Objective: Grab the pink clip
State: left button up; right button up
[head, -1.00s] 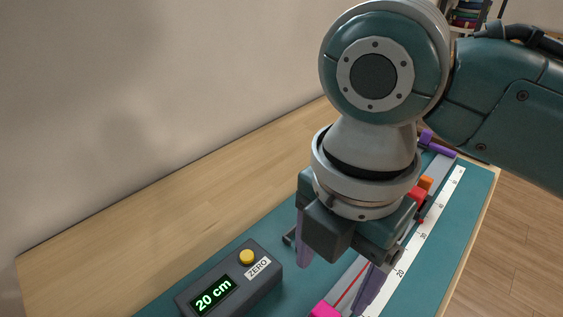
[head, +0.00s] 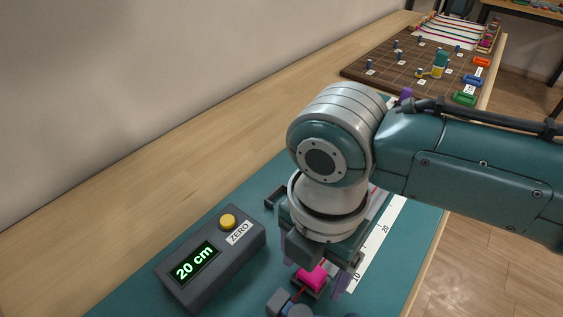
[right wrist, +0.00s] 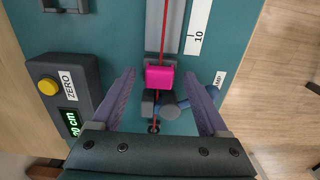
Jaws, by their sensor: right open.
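The pink clip (head: 313,277) sits at the near end of the rail on the teal mat, with a red cord running through or under it. It also shows in the right wrist view (right wrist: 160,77), between my finger tips and a little beyond them. My right gripper (head: 316,268) is open above the clip, its purple fingers apart on either side. In the right wrist view the gripper (right wrist: 160,84) shows clear gaps to the clip on both sides. The gripper body partly hides the rail. My left gripper is not in view.
A grey box (head: 212,258) reading "20 cm" with a yellow ZERO button stands left of the gripper. A blue-grey clamp (right wrist: 172,108) lies just nearer than the clip. A white ruler strip (head: 380,243) runs along the right. A brown pegboard (head: 410,72) lies farther back.

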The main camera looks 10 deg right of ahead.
grip_shut()
dwell(0.5)
jog(key=shift+r, duration=0.1)
